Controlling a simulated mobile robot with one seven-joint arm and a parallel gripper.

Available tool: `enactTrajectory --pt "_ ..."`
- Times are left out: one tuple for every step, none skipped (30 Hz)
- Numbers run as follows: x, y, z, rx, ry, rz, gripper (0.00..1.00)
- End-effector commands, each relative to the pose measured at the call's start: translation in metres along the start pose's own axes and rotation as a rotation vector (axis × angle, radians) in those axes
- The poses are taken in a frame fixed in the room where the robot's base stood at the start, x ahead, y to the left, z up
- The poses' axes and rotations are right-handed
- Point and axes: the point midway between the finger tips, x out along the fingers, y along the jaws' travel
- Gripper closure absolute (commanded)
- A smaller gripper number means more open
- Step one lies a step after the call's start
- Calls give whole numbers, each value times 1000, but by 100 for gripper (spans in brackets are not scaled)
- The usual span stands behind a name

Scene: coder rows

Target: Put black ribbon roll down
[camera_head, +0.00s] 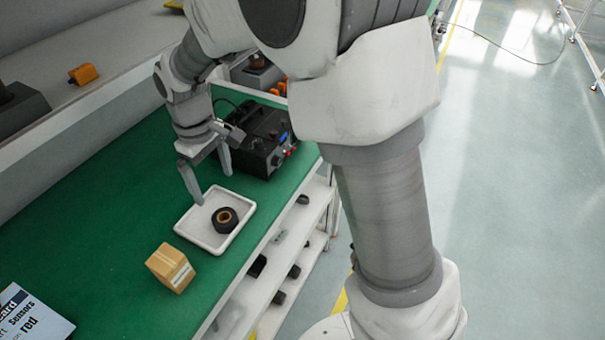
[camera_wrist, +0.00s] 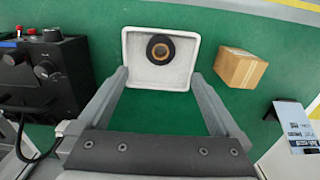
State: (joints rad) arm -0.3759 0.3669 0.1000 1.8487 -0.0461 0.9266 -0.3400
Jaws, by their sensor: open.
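The black ribbon roll (camera_head: 225,219), with a brown core, lies in a white tray (camera_head: 191,236) on the green table. In the wrist view the roll (camera_wrist: 160,49) sits in the upper middle of the tray (camera_wrist: 143,78). My gripper (camera_head: 210,188) is open and empty, above the table at the tray's far left side. In the wrist view its two fingers (camera_wrist: 157,86) are wide apart, with their tips near the tray's lower edge. The roll lies beyond the tips, apart from both fingers.
A black device with knobs (camera_head: 262,140) stands behind the tray; it also shows in the wrist view (camera_wrist: 45,72). A cardboard box (camera_head: 170,267) is in front of the tray. A printed sign (camera_head: 32,314) lies at the lower left. Green table (camera_head: 95,225) is clear left of the tray.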

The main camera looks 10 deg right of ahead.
Motion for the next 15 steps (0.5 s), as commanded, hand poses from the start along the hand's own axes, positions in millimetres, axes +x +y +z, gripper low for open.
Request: enactTrajectory --pt "-6 3 4 13 9 6 0" --pt "-10 4 7 23 15 9 0" --pt "-18 7 13 41 25 16 0" --pt "-24 10 18 58 34 22 0" --pt "-31 12 24 79 45 28 0" --pt "-42 16 34 109 61 38 0" --pt "-49 19 42 132 73 46 0" --pt "-57 21 50 159 87 54 0" --pt "-67 24 62 192 104 64 0" --pt "-74 26 71 217 116 71 0" --pt "-80 27 79 244 129 78 0" --pt "-89 29 91 276 148 87 0" --pt "-94 30 100 302 161 94 0" --pt "-100 30 109 327 174 100 0" --pt "-107 30 120 360 192 109 0"
